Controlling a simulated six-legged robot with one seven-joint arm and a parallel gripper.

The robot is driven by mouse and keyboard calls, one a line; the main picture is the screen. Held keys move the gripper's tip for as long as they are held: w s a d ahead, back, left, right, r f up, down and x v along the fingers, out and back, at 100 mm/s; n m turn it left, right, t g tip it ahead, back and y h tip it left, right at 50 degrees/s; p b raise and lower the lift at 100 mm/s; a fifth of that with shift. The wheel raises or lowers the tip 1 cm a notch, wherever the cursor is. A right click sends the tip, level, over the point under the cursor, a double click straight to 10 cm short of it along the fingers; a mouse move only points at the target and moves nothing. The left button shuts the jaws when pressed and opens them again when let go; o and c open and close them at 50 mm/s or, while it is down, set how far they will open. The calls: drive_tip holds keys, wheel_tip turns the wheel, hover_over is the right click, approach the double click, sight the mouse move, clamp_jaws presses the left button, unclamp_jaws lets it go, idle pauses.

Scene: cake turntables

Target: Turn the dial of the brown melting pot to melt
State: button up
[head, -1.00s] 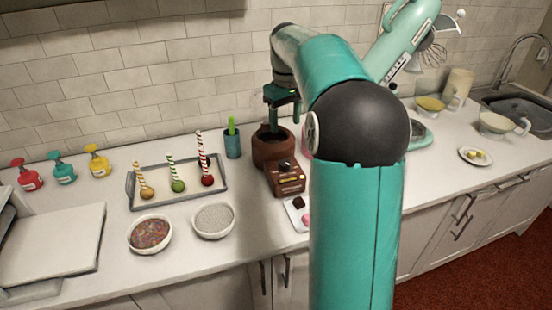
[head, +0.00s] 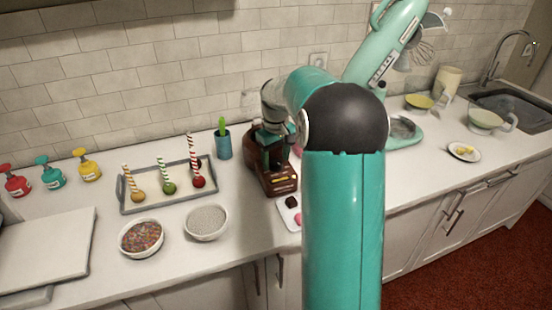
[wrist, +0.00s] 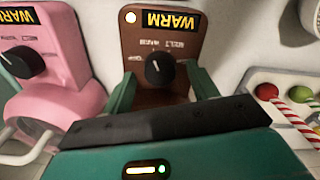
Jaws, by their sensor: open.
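The brown melting pot (head: 282,184) stands on the counter, partly hidden by my arm in the head view. In the wrist view its brown front panel (wrist: 180,55) appears upside down, with a yellow "WARM" display, a small lit lamp and a black dial (wrist: 158,68). A small pale mark on the dial points toward the printed labels on the display side. My gripper (wrist: 162,88) is open, its two green fingers on either side of the dial's lower part in the wrist view. Contact with the dial cannot be told. In the head view my gripper (head: 272,152) is over the pot.
A pink melting pot (wrist: 60,60) with its own dial is beside the brown one. A tray (head: 150,205) with several candy-striped sticks, bowls (head: 141,238) and a teal cup (head: 223,145) stand left. A small plate with sweets (head: 288,212) lies in front. A teal mixer (head: 405,130) stands right.

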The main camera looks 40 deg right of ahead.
drive_tip(key=shift+f, duration=0.3)
drive_tip(key=c, duration=1)
drive_tip(key=m, duration=0.5)
drive_tip(key=shift+m, duration=2.4)
